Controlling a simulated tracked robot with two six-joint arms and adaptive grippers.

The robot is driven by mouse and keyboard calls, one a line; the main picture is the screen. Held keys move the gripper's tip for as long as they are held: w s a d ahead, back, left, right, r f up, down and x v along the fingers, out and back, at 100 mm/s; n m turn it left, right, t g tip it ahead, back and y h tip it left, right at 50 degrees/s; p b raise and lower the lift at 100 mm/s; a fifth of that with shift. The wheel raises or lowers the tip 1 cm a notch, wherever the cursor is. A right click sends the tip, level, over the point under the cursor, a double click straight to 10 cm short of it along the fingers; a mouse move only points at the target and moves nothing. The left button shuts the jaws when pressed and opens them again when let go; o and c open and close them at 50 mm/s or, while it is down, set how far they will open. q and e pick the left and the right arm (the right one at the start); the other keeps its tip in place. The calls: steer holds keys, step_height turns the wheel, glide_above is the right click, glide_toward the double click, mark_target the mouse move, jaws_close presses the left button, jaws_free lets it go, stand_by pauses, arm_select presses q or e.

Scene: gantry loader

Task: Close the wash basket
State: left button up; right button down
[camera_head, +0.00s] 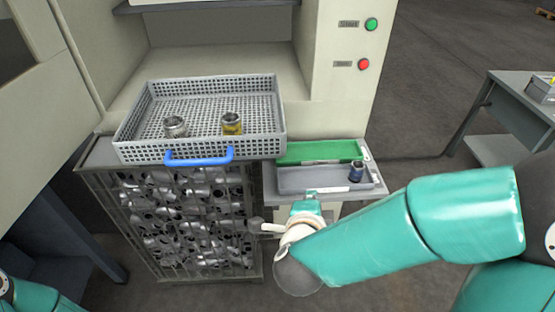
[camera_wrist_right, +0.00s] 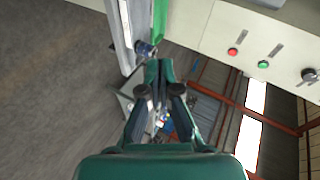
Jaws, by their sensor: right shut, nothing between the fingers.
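The wash basket (camera_head: 201,105) is a grey perforated tray with an open top and a blue handle (camera_head: 199,157) on its near side. It sits in front of the machine opening. Two metal parts stand in it, a plain one (camera_head: 174,127) and one with a yellow band (camera_head: 232,123). My right gripper (camera_head: 303,196) is right of and nearer than the basket, apart from it, by the small trays; its fingers are mostly hidden behind the wrist. In the right wrist view its fingers (camera_wrist_right: 158,72) are together and empty. My left gripper is out of view.
A green tray (camera_head: 320,151) and a grey tray (camera_head: 311,179) lie right of the basket; a dark blue part (camera_head: 356,171) stands in the grey one. A cage of metal parts (camera_head: 185,220) is below the basket. Green (camera_head: 371,24) and red (camera_head: 363,64) buttons are on the machine.

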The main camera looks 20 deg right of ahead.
steer(key=s+a+r+t+y, duration=0.2)
steer(key=a+r+t, duration=0.1)
steer(key=a+r, duration=0.4)
steer(key=p, duration=0.6)
glide_toward(277, 148)
steer(key=f, duration=0.1)
steer(key=shift+n+y, duration=0.3)
steer(key=x, duration=0.2)
steer(key=p+x, duration=0.1)
steer(key=x, duration=0.1)
steer(key=r+x, duration=0.1)
steer(key=x, duration=0.1)
steer(key=shift+w+d+f+p, duration=0.1)
steer(key=shift+w+d+p, duration=0.1)
steer(key=shift+w+p, duration=0.1)
steer(key=shift+w, duration=0.1)
